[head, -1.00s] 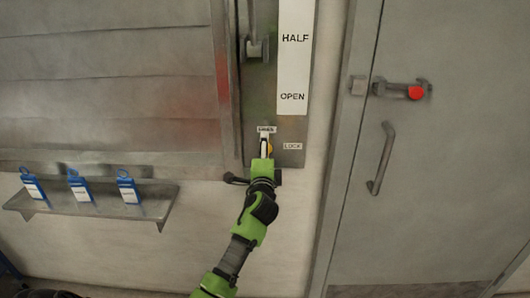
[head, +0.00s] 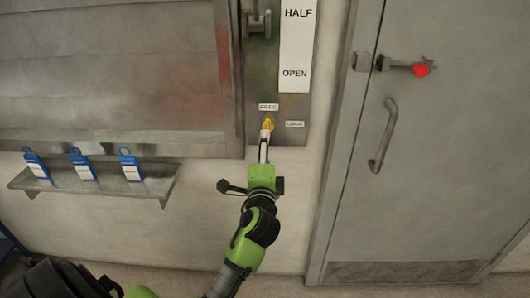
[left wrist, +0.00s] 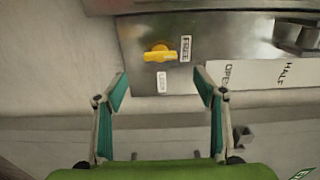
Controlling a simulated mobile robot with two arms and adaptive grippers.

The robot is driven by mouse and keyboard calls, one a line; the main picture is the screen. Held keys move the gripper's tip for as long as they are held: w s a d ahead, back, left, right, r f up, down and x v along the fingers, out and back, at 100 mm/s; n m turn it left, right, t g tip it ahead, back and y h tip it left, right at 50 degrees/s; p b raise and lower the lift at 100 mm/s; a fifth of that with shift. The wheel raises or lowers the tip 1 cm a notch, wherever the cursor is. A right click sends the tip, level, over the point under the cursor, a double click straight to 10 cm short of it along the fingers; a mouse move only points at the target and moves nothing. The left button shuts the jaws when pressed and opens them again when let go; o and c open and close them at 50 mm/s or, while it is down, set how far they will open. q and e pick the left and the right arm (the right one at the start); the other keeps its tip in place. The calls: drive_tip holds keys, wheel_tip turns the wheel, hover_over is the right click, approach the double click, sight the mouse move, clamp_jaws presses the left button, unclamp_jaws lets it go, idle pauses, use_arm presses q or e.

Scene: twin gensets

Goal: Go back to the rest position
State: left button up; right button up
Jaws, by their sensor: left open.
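My left gripper (head: 264,150) is open and empty below a small yellow knob (head: 268,124) on the metal panel. In the left wrist view the open fingers (left wrist: 162,92) stand apart, with the knob (left wrist: 159,53) beyond them and clear of both. The knob's bar lies level in that view, with its right end by the FREE label (left wrist: 185,48). A second label (left wrist: 161,82) sits below the knob there; in the head view the LOCK label (head: 295,124) is right of the knob. My right gripper is not in view.
A shelf (head: 100,185) with several blue tags (head: 83,166) juts from the wall at left. A white HALF/OPEN strip (head: 296,45) is above the knob. At right is a grey door (head: 440,160) with a handle (head: 383,137) and a red-ended latch (head: 420,70).

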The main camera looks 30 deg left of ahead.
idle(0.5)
use_arm(q)
drive_tip(key=d+f+g+h, duration=0.1)
drive_tip(key=d+f+h, duration=0.1)
drive_tip(key=f, duration=0.8)
drive_tip(key=d+f+g+h, duration=0.1)
drive_tip(key=d+f+h, duration=0.15)
drive_tip(key=f, duration=0.65)
drive_tip(key=s+d+f+n+g+h, duration=0.1)
drive_tip(key=s+d+f, duration=0.15)
drive_tip(key=f, duration=0.55)
drive_tip(key=s+d+f+g+h, duration=0.15)
drive_tip(key=s+f, duration=0.25)
drive_tip(key=f, duration=0.4)
drive_tip(key=s+d+f+n+g, duration=0.1)
drive_tip(key=s+d+f+g, duration=0.15)
drive_tip(key=f, duration=0.45)
drive_tip(key=s+d+f+n+g+h, duration=0.1)
drive_tip(key=s+f+n+g, duration=0.1)
drive_tip(key=s+f, duration=0.6)
drive_tip(key=s+d+f+n+g, duration=0.1)
drive_tip(key=s+f, duration=0.7)
drive_tip(key=s, duration=1.2)
drive_tip(key=s+f+n+g+h, duration=0.1)
drive_tip(key=s+f+n+g, duration=0.3)
drive_tip(key=s+f, duration=0.4)
drive_tip(key=s, duration=0.6)
drive_tip(key=shift+d+f+h, duration=0.3)
drive_tip(key=shift+d+f, duration=0.05)
drive_tip(key=shift+d, duration=0.05)
